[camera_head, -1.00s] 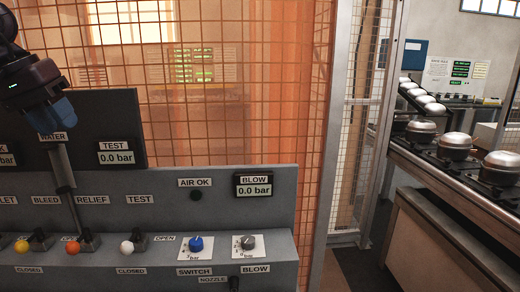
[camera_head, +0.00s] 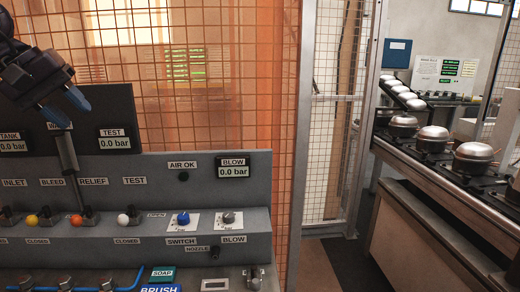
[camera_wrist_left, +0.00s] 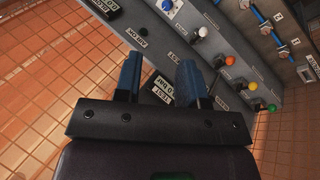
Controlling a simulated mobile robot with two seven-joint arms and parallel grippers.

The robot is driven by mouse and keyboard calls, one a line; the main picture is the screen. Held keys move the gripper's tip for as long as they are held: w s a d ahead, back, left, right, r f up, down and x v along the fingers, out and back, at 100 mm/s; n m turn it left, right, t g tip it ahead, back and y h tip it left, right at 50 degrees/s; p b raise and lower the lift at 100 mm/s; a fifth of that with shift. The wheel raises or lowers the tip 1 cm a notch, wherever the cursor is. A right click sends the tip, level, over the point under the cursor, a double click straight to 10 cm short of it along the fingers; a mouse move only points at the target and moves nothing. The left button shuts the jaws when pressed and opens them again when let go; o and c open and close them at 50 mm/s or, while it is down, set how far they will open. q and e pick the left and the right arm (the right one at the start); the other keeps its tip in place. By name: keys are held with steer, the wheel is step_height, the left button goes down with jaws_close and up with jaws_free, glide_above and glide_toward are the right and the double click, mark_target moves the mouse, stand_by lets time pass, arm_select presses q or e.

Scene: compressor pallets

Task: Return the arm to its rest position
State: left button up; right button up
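My left gripper (camera_head: 67,110) hangs at the upper left of the head view, in front of the dark upper part of the control panel (camera_head: 92,170). Its two blue fingers stand apart with nothing between them. In the left wrist view the fingers of the left gripper (camera_wrist_left: 160,72) also stand apart, with the panel's TEST display (camera_wrist_left: 162,92) showing behind the gap. The gripper appears clear of the panel, though the exact distance is hard to tell. My right gripper is in neither view.
The panel carries levers with yellow, orange (camera_head: 76,220) and white knobs, a blue switch knob (camera_head: 184,218) and a BLOW display (camera_head: 233,170). A wire-mesh fence (camera_head: 215,80) stands behind. At right, a conveyor (camera_head: 440,175) carries several metal domes. Floor (camera_head: 325,265) shows between panel and conveyor.

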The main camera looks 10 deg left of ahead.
arm_select(q)
steer(key=w+d+r+n+t+h, duration=0.1)
steer(key=w+d+n+t+h, duration=0.15)
steer(key=d+n+h, duration=0.45)
steer(key=w+d+r+n+t+h, duration=0.1)
steer(key=w+d+r+n+h, duration=0.15)
steer(key=d+n+h, duration=0.4)
steer(key=w+a+f+m+t+y, duration=0.15)
steer(key=f+m+t+y, duration=0.4)
steer(key=f+m, duration=1.15)
steer(key=w+a+f+m+t+y, duration=0.1)
steer(key=a+f+m+t+y, duration=0.45)
steer(key=f+m, duration=1.15)
steer(key=s+d+f+n+g+y, duration=0.2)
steer(key=s+f+n, duration=0.2)
steer(key=s+f, duration=0.5)
steer(key=s+d+f+n+g+y+b, duration=0.1)
steer(key=s+d+f+n+g+y, duration=0.1)
steer(key=s+f, duration=0.7)
steer(key=s+d+f+n+g+y+b, duration=0.1)
steer(key=s+d+f+n+g+y, duration=0.1)
steer(key=s+f+n, duration=0.4)
steer(key=s+d+f+g, duration=0.1)
steer(key=s+f+g, duration=0.1)
steer(key=s+f, duration=0.2)
step_height(320, 180, down, 2)
steer(key=shift+f+n+y, duration=0.15)
steer(key=shift+n+y, duration=0.2)
